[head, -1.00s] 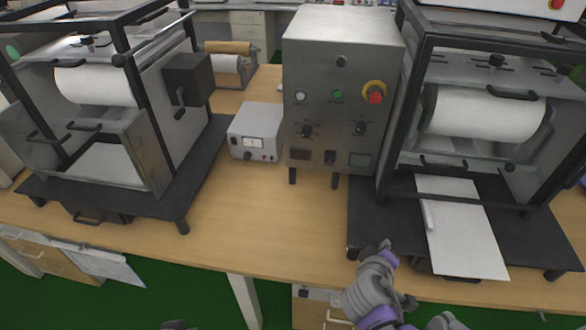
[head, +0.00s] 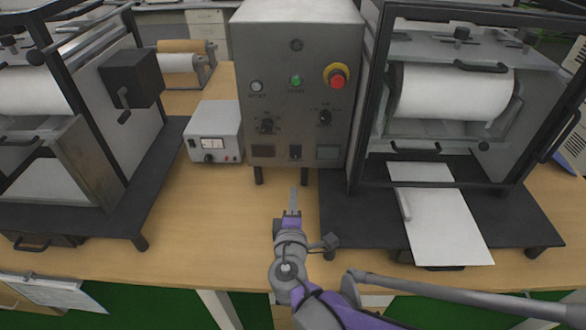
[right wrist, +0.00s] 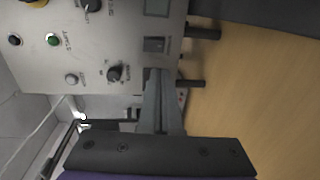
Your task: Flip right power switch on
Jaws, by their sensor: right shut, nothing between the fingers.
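A grey metal control box (head: 300,90) stands on the table in the middle of the head view. Low on its front is a small black rocker switch (head: 295,152), between two dark windows; which way it is set is too small to tell. In the right wrist view the switch (right wrist: 154,44) shows just beyond my fingertips. My right gripper (head: 293,192) is shut and empty, pointing at the box from below and in front of the switch. The wrist view shows its fingers (right wrist: 156,75) pressed together, overlapping the panel's lower edge; contact cannot be told. My left gripper is out of view.
The panel also has a left knob (head: 267,125), a right knob (head: 325,117), a green button (head: 296,81) and a red emergency stop (head: 337,80). A small metered box (head: 213,130) stands left. Framed roller machines stand on both sides, a white sheet (head: 440,225) below the right one.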

